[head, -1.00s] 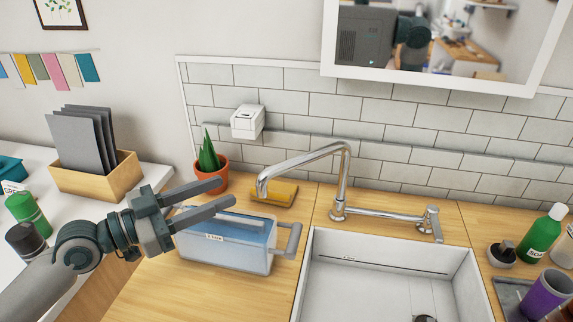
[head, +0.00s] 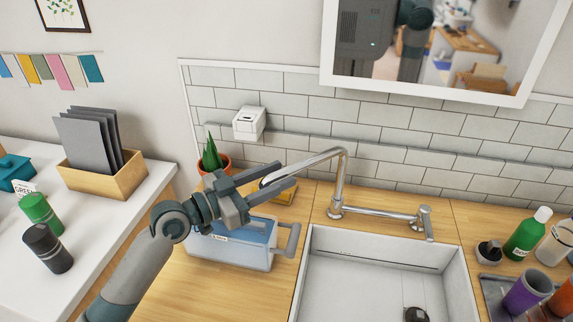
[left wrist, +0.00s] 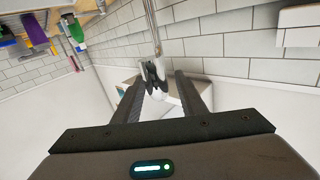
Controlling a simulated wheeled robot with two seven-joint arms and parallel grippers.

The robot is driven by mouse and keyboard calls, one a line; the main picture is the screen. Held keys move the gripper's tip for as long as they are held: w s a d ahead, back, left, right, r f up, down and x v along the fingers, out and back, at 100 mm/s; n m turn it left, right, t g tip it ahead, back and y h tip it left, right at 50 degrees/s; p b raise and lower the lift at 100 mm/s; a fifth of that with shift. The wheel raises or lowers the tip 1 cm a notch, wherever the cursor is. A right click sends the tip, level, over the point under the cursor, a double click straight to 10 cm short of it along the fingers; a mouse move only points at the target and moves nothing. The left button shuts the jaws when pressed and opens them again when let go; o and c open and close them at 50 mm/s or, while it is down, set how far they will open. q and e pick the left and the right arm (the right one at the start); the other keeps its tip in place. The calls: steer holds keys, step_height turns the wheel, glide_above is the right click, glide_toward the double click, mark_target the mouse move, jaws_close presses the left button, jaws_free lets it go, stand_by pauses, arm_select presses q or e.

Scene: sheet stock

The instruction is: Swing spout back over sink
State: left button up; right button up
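The chrome spout (head: 305,163) stands on its tap base beside the sink (head: 385,284). It points left, over the wooden counter rather than the basin. My left gripper (head: 287,174) is open at the spout's outer end, with one finger behind and one in front. The spout's tip is partly hidden by the fingers. In the left wrist view the two fingers stand apart, and the chrome spout (left wrist: 151,25) runs down toward the gap between them. I cannot tell whether either finger touches it. My right gripper is not in view.
A clear bin with a handle (head: 232,252) stands under my left gripper. A yellow sponge (head: 285,194) and a potted plant (head: 212,158) are close behind. Bottles and cups, including a green bottle (head: 527,235), stand right of the sink.

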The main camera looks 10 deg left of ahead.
mark_target(287, 173)
arm_select(q)
steer(key=shift+p+x, duration=0.45)
steer(key=shift+x, duration=1.05)
steer(key=shift+c, duration=0.7)
jaws_close()
